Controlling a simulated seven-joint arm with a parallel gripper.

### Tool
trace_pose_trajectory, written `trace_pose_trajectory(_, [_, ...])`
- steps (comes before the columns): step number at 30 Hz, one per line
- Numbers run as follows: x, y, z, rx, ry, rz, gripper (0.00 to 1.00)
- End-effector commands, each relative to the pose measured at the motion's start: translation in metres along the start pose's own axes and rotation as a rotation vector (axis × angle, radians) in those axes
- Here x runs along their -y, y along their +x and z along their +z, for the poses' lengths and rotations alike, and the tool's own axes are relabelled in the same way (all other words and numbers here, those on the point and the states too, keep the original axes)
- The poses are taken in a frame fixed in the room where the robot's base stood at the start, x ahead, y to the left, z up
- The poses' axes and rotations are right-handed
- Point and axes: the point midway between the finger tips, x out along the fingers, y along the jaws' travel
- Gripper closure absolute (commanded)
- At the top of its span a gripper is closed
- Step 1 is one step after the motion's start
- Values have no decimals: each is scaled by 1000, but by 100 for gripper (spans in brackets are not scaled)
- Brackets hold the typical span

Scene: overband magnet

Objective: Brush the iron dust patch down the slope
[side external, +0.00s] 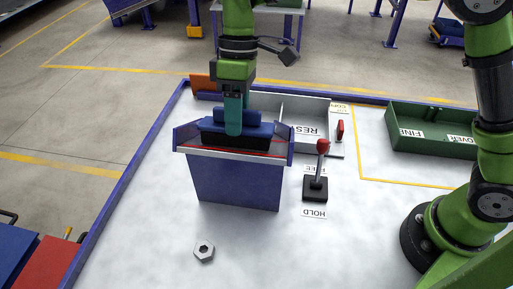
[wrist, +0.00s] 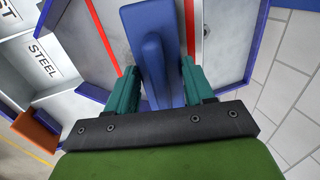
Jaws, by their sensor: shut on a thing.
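My gripper (side external: 233,118) is shut on the handle of a blue brush (side external: 262,131) with black bristles. The brush is low over the blue-sided sloped chute (side external: 237,183), near its front lip and the red line there. I cannot tell whether the bristles touch the surface. In the wrist view, my teal fingers (wrist: 160,85) stand on both sides of the brush's blue handle (wrist: 152,58). The grey slope (wrist: 226,50) and red lines show beside it. The iron dust patch cannot be made out clearly; the brush and gripper cover much of the slope.
A lever with a red knob (side external: 322,147) stands close to the chute's right, by the HOLD and FREE labels. A grey labelled bin (side external: 305,108) is behind. A green tray (side external: 433,131) is at right.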

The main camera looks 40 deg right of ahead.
Motion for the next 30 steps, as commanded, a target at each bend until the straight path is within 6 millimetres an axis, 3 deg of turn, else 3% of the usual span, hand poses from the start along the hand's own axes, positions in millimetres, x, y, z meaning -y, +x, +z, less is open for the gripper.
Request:
trace_pose_trajectory(14, [-9, 5, 0, 3, -1, -2, 81])
trace_pose_trajectory(24, [-38, 15, 0, 5, 1, -3, 81])
trace_pose_trajectory(30, [-44, 17, 0, 5, -2, -3, 81])
